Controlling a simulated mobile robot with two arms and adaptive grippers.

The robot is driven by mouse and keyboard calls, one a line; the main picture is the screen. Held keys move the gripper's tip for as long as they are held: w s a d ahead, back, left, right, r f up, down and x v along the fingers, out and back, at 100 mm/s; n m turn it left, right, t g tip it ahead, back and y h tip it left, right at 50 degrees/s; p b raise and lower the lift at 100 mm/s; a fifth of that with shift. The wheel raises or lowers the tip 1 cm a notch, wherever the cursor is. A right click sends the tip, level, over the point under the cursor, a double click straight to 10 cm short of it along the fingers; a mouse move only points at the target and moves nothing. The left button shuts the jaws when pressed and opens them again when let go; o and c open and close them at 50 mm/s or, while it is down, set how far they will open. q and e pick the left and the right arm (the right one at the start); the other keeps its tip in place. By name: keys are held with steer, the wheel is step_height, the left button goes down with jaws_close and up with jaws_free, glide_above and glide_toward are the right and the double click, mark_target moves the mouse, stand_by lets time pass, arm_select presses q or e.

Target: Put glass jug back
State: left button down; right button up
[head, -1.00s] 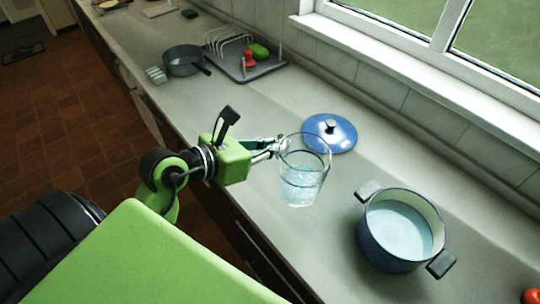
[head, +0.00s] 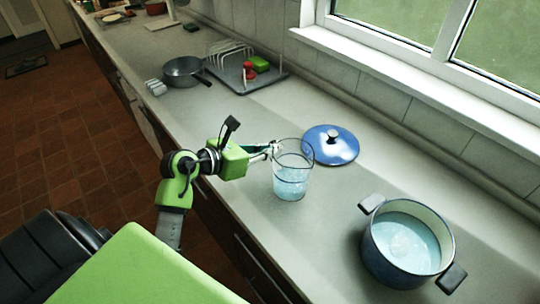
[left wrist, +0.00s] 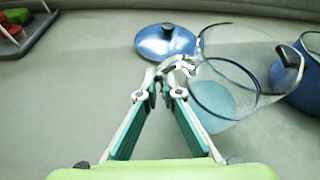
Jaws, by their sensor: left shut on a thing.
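The clear glass jug (head: 291,178) is upright over the counter, with some pale blue liquid in its lower part. I cannot tell whether its base touches the counter. My left gripper (head: 274,149) comes in from the left and is shut on the jug's near-left side. In the left wrist view the fingertips (left wrist: 170,72) meet at the handle side of the jug (left wrist: 232,88). The blue enamel pot (head: 388,258) with two dark handles stands to the right and holds pale blue liquid. Its blue lid (head: 348,152) lies on the counter behind the jug. My right gripper is not in view.
A grey pan (head: 183,77) and a drying rack tray (head: 262,86) with red and green items stand farther along the counter (head: 330,240). The window wall bounds the back. Counter left of the jug is clear.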

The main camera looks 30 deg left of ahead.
arm_select(q)
steer(key=shift+f, duration=0.95)
steer(key=shift+d+f, duration=0.1)
steer(key=shift+f, duration=0.05)
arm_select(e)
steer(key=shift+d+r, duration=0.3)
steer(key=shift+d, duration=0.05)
arm_select(q)
steer(key=shift+f, duration=0.2)
steer(key=c, duration=2.2)
jaws_free()
steer(key=shift+s, duration=0.1)
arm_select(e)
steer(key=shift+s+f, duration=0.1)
arm_select(q)
steer(key=shift+r, duration=0.1)
steer(key=shift+b+v, duration=0.95)
steer(key=shift+v, duration=5.1)
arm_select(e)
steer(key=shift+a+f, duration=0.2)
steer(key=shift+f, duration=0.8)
